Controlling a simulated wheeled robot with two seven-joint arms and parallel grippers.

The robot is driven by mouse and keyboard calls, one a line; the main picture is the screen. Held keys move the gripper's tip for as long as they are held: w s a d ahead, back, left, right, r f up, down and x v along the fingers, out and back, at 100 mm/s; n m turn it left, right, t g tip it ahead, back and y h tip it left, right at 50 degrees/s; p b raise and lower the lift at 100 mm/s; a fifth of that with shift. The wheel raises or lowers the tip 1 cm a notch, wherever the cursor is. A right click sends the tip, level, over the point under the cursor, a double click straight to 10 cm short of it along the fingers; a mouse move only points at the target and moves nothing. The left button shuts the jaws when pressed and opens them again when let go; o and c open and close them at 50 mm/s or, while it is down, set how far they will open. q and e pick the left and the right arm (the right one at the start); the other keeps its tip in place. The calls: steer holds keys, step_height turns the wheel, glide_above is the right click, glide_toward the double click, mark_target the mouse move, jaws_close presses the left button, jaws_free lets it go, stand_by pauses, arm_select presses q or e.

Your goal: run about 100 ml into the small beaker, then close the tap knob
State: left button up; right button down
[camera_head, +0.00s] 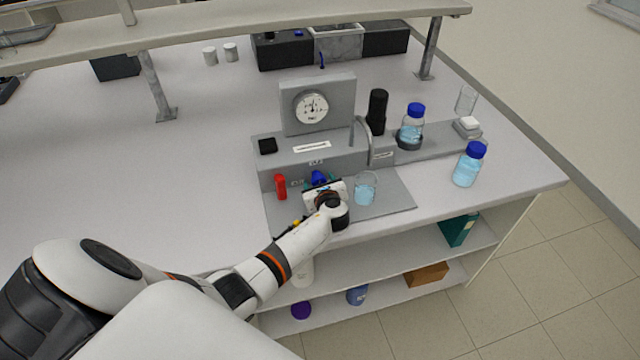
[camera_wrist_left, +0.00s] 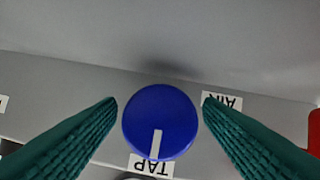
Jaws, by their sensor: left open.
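The blue tap knob (camera_head: 319,177) is on the front of the grey rig, partly hidden behind my left gripper (camera_head: 323,187). In the left wrist view the round knob (camera_wrist_left: 160,122) sits between the two green ribbed fingers, with narrow gaps on both sides. My left gripper is open around it. The knob's white line points down the picture to the upside-down TAP label. The small beaker (camera_head: 366,190) stands on the rig's base plate just right of the gripper, below the curved spout (camera_head: 364,140). It holds light blue liquid; its level marks are too small to read.
A red part (camera_head: 281,187) is left of the knob. A dial gauge (camera_head: 311,107) stands above. Blue-capped bottles (camera_head: 411,127) (camera_head: 468,164), a black cylinder (camera_head: 377,112) and an empty glass (camera_head: 466,99) stand to the right. The left bench area is clear.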

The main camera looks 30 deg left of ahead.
arm_select(q)
steer(key=v, duration=1.2)
